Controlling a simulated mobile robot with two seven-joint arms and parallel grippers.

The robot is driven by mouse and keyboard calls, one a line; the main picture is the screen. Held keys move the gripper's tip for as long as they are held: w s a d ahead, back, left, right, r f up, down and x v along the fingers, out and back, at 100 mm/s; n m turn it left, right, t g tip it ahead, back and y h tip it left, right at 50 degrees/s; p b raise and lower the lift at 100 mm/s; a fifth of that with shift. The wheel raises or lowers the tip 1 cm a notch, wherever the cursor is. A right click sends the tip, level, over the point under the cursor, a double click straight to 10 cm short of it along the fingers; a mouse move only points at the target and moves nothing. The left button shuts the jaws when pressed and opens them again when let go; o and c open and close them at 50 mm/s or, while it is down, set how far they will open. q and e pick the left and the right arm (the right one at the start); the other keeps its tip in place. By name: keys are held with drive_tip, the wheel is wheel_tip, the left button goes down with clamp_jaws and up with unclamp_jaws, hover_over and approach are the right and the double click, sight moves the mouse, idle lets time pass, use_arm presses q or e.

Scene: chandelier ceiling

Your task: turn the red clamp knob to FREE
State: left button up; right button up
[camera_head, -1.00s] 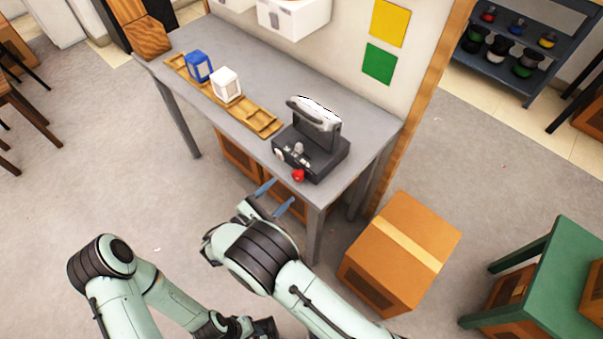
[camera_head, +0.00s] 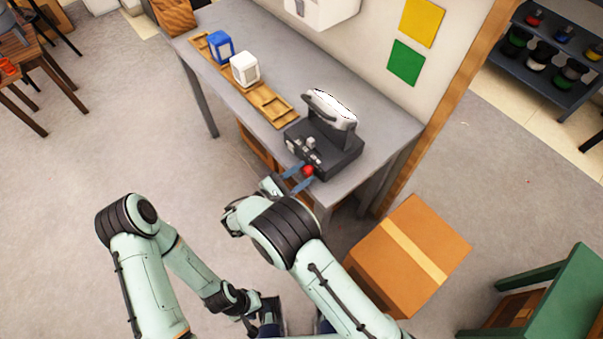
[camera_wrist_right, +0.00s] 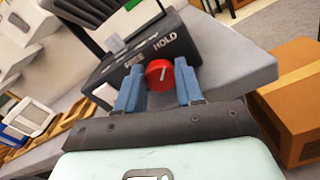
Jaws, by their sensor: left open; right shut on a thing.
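The red clamp knob (camera_head: 308,170) is on the front of a dark device (camera_head: 326,145) at the table's near right corner. In the right wrist view the knob (camera_wrist_right: 160,74) has a white pointer line, nearly upright with a slight lean. The label FREE (camera_wrist_right: 133,61) is to its left and HOLD (camera_wrist_right: 164,42) above right. My right gripper (camera_head: 302,179) is shut on the knob, one blue finger on each side, also in the right wrist view (camera_wrist_right: 160,90). My left gripper (camera_head: 270,318) is low in the head view, away from the table, open; its fingers are hard to make out.
The grey table (camera_head: 375,112) carries a wooden tray (camera_head: 268,104) with a blue box (camera_head: 221,46) and a white box (camera_head: 244,68), left of the device. A cardboard box (camera_head: 408,255) stands on the floor right of the table. A green table (camera_head: 565,295) is at lower right.

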drive_tip(key=c, duration=0.4)
drive_tip(key=shift+o, duration=0.2)
use_arm(q)
drive_tip(key=shift+r, duration=0.1)
use_arm(e)
drive_tip(key=n+p, duration=0.1)
drive_tip(key=n, duration=0.1)
drive_tip(key=n+p, duration=0.2)
drive_tip(key=shift+w+r, duration=0.15)
drive_tip(key=shift+r, duration=0.05)
use_arm(q)
drive_tip(key=shift+w+r+p, duration=0.35)
drive_tip(key=shift+w+r, duration=0.05)
drive_tip(key=shift+r, duration=0.5)
drive_tip(key=shift+w+r+p, duration=0.35)
drive_tip(key=shift+r, duration=0.55)
drive_tip(key=shift+w+r+p, duration=0.35)
drive_tip(key=shift+w+r, duration=0.05)
drive_tip(key=shift+r, duration=0.5)
use_arm(e)
drive_tip(key=shift+a+f+n, duration=0.1)
drive_tip(key=shift+n, duration=1.4)
drive_tip(key=o, duration=1)
drive_tip(key=shift+o, duration=0.2)
